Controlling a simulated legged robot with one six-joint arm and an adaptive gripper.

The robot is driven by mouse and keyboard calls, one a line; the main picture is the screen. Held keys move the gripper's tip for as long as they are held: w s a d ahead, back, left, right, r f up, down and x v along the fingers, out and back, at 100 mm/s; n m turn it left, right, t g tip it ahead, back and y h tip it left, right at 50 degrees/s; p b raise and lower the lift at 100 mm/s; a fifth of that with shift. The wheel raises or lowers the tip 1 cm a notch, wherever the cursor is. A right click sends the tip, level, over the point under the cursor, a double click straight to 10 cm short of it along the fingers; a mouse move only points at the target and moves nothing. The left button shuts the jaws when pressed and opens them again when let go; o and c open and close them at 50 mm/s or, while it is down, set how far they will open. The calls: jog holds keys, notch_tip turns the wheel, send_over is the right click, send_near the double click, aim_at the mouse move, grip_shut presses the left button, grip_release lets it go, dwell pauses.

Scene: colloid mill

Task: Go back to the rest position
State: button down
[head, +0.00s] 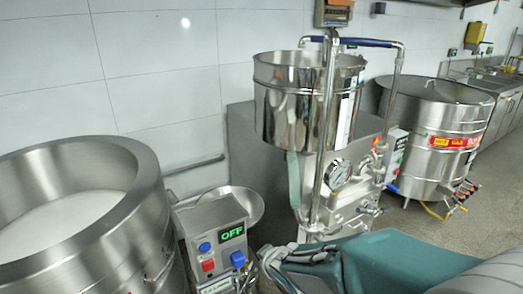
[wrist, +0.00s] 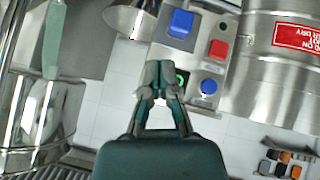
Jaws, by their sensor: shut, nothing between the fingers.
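My gripper (wrist: 160,85) is shut and empty in the wrist view, its fingers together in front of a control box with blue and red buttons (wrist: 200,50). In the head view my gripper (head: 275,257) is at the bottom middle, just right of the control box (head: 215,240), whose display reads OFF. I cannot tell whether the fingers touch the box. The colloid mill (head: 345,185) with its steel hopper (head: 300,100) stands behind my gripper, and part of its body is hidden by my arm.
A large steel vat (head: 140,185) with white contents stands at the left. A round steel kettle (head: 430,120) with a red and yellow label stands at the right. A shallow steel bowl (head: 245,200) is behind the control box. Open floor (head: 480,220) shows at the right.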

jog(key=s+d+r+m+h, duration=0.3)
jog(key=s+d+r+m, duration=0.25)
jog(key=d+r, duration=0.35)
jog(key=s+d+r+m+g, duration=0.1)
jog(key=s+d+m, duration=0.1)
jog(key=s, duration=0.5)
jog(key=s+d+r+m+g, duration=0.1)
jog(key=s+d+r, duration=0.1)
jog(key=s, duration=0.5)
jog(key=shift+d+r+m, duration=0.2)
jog(key=shift+d+m, duration=0.15)
jog(key=shift+d, duration=0.5)
